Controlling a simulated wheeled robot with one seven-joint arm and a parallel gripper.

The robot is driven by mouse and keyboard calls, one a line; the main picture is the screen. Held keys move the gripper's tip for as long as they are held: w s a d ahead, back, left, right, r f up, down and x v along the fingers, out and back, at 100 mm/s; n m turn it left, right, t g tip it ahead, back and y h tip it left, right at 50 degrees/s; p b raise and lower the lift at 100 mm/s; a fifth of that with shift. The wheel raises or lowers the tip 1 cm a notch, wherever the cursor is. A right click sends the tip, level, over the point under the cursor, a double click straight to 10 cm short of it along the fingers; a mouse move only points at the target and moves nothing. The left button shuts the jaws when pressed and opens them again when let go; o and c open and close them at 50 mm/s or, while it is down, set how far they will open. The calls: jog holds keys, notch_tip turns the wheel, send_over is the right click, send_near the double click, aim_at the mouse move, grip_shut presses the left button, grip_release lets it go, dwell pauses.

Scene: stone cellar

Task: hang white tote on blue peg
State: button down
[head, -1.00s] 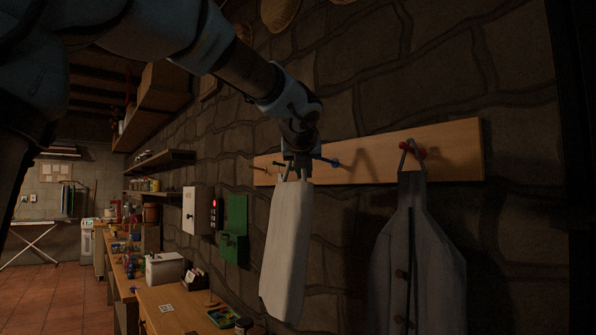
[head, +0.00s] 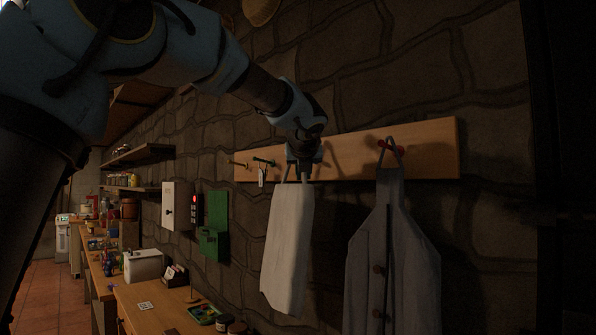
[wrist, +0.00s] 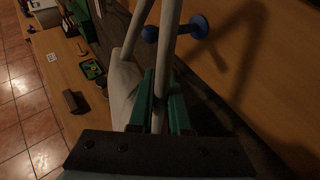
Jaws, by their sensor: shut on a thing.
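The white tote (head: 287,245) hangs from my gripper (head: 299,174), which is shut on its strap in front of the peg board. In the wrist view the green fingers (wrist: 160,104) pinch one pale strap (wrist: 169,35), and the white tote body (wrist: 122,90) shows to their left. The blue peg (wrist: 198,27) shows just beyond the fingers. The held strap crosses in front of it, and its left end appears between the two strap lengths. I cannot tell whether the loop is around the peg. In the head view my gripper hides the blue peg.
A grey garment (head: 392,255) hangs on a red peg (head: 384,145) at right. A workbench (head: 150,299) with clutter stands below left.

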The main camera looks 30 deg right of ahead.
jog(key=shift+w+d+f+b, duration=0.1)
jog(key=shift+d+f+b, duration=0.25)
jog(key=shift+d+f, duration=0.35)
jog(key=shift+w+d+f+b, duration=0.1)
jog(key=shift+d+f+b, duration=0.2)
jog(key=shift+d+f, duration=0.35)
jog(key=shift+a+f, duration=0.15)
jog(key=shift+f, duration=0.05)
jog(key=c, duration=0.8)
grip_release()
jog(key=shift+f, duration=0.1)
jog(key=shift+s+a, duration=0.1)
